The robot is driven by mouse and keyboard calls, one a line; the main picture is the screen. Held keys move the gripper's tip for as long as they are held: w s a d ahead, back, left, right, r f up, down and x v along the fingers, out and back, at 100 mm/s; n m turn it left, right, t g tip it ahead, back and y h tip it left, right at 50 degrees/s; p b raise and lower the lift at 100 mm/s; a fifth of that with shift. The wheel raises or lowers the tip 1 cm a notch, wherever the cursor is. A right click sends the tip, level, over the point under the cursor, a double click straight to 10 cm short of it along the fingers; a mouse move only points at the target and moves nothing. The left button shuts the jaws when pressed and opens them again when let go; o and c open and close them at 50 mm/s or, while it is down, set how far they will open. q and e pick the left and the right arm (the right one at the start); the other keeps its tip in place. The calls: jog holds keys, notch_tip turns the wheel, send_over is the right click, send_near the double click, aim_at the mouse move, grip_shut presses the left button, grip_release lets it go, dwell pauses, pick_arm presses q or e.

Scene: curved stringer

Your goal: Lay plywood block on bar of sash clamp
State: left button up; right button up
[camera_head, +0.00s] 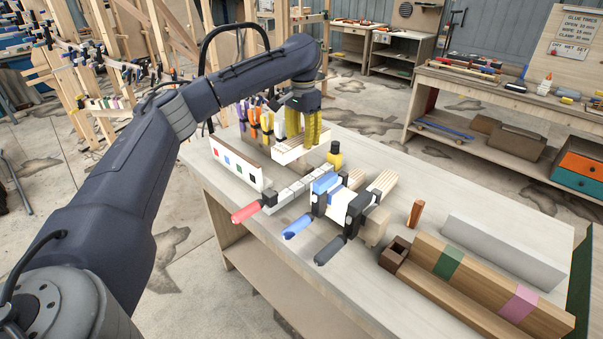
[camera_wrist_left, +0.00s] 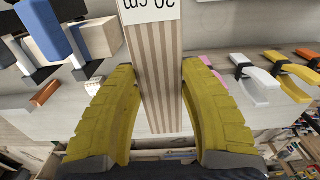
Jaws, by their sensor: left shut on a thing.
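My left gripper (camera_head: 304,138) has yellow fingers and is shut on a plywood block (camera_head: 290,154). The block shows striped plies and a white "20 cm" label in the left wrist view (camera_wrist_left: 155,75), upright between the two fingers. In the head view it is over the back of the workbench, beyond the sash clamps; I cannot tell if it touches anything below. A sash clamp with a red handle (camera_head: 246,213) has a pale segmented bar (camera_head: 296,190). Clamps with a blue handle (camera_head: 297,227) and a dark handle (camera_head: 330,250) lie to its right. My right gripper is out of view.
A white panel with coloured squares (camera_head: 238,164) stands at the bench's left. A yellow bottle (camera_head: 335,156) is close right of the held block. A striped block (camera_head: 382,182) is by the right-hand clamps. Long wooden pieces (camera_head: 470,282) fill the front right.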

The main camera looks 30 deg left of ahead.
pick_arm(q)
notch_tip(320, 180, down, 12)
jog(key=shift+f, duration=0.2)
dwell(0.5)
jog(key=shift+f, duration=0.15)
jog(key=o, duration=1.3)
jog(key=shift+c, duration=0.2)
notch_tip(320, 180, up, 12)
jog(key=shift+r, duration=0.15)
